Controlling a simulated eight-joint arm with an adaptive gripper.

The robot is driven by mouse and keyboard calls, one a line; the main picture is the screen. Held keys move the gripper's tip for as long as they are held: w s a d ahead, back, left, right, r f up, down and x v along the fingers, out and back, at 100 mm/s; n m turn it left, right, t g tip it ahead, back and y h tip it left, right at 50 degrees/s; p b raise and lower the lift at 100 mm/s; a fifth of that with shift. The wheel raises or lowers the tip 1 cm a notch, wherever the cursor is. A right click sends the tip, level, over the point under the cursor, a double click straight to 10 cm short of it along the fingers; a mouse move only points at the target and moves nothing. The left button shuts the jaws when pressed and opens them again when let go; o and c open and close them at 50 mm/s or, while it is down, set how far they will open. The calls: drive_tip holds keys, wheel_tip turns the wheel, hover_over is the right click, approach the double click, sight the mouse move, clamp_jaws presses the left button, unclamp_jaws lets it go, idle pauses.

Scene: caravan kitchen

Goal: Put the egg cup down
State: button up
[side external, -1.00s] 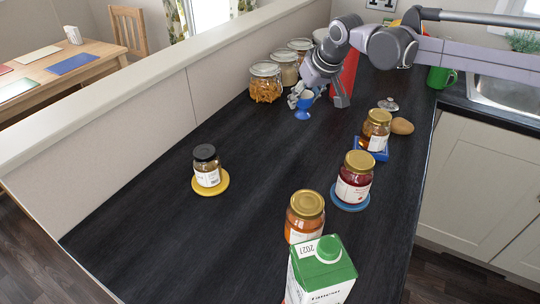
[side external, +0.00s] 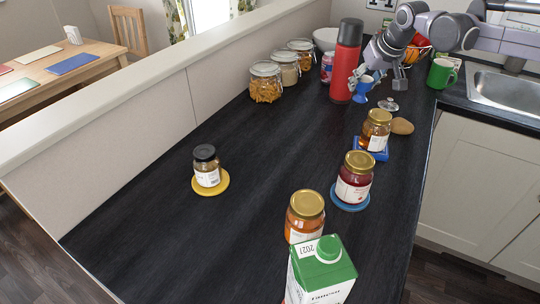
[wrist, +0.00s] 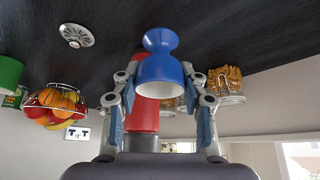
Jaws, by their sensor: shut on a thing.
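The blue egg cup (side external: 362,90) is held between the fingers of my gripper (side external: 378,79), just right of the red flask, at the far part of the dark counter. In the wrist view, where the scene appears upside down, the egg cup (wrist: 160,71) sits between the two fingers of my gripper (wrist: 160,92). Its foot points toward the counter, so it looks upright. I cannot tell whether the foot touches the counter.
The red flask (side external: 347,62) stands close beside the egg cup. A metal lid (side external: 388,104), a brown potato-like item (side external: 402,126) and a jar on a blue stand (side external: 376,130) are nearer. A green mug (side external: 441,73) is to the right. The counter's middle (side external: 270,150) is clear.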

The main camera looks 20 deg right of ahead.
drive_tip(key=w+a+f, duration=0.1)
drive_tip(key=a+f, duration=0.1)
drive_tip(key=a, duration=0.1)
drive_tip(key=w+a+f, duration=0.1)
drive_tip(key=a+f, duration=0.1)
drive_tip(key=a, duration=0.1)
drive_tip(key=w+a+f, duration=0.1)
drive_tip(key=a+f, duration=0.1)
drive_tip(key=a, duration=0.2)
drive_tip(key=shift+w+f, duration=0.1)
drive_tip(key=shift+f, duration=2)
drive_tip(key=shift+f, duration=0.15)
drive_tip(key=o, duration=1.2)
